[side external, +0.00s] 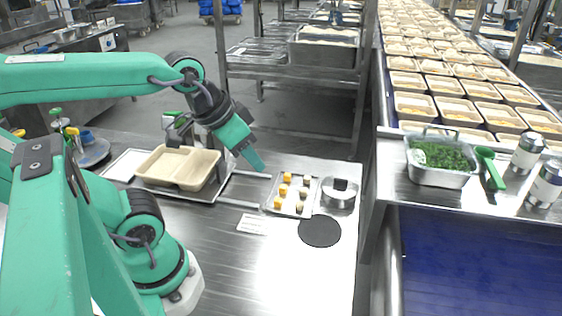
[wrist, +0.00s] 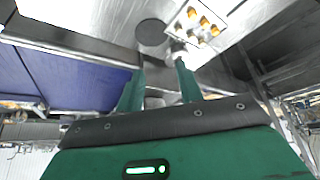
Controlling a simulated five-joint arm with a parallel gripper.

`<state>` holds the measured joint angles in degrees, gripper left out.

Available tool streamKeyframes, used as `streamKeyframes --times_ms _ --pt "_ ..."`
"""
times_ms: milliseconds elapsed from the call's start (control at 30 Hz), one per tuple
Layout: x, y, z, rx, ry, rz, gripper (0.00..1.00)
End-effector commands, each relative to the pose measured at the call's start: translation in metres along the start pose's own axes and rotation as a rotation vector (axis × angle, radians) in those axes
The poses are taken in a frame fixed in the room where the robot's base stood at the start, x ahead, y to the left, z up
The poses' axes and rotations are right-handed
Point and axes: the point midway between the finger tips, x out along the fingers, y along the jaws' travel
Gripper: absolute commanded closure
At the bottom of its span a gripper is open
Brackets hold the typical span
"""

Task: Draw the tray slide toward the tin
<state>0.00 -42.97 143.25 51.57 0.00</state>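The tray slide (side external: 214,190) is a flat metal carrier at the left of the bench in the side view. It bears a beige two-compartment tray (side external: 180,178), and two metal rails (side external: 252,174) run right from it. A round metal tin (side external: 339,198) with a dark knob stands at the rails' right, beside a shallow metal tray (side external: 278,205) of yellow and brown pieces. My gripper (side external: 260,163) is above the bench between slide and tin, apart from both. In the wrist view its fingers (wrist: 158,78) are spread with nothing between them. The tin there is partly hidden by a finger.
A black disc (side external: 320,231) and a white label (side external: 258,223) lie on the bench front. A raised counter at right holds a pan of greens (side external: 440,165), a green scoop (side external: 490,168) and shakers (side external: 528,153). A conveyor of filled trays runs behind.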

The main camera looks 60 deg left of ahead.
Motion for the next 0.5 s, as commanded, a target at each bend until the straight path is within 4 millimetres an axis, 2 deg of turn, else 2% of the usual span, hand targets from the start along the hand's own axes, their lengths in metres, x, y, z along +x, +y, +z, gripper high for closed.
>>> streamKeyframes --times_ms 33,100,133,333,500 --pt "0.000 0.000 0.000 0.000 0.000 0.000 0.64" --pt "0.000 0.000 0.000 -0.001 0.000 0.000 0.77" --pt "0.000 0.000 0.000 -0.002 -0.001 -0.001 0.80" --pt "0.004 -0.008 -0.005 -0.031 -0.022 -0.017 0.80" --pt "0.014 -0.028 -0.013 -0.097 -0.068 -0.050 0.80"
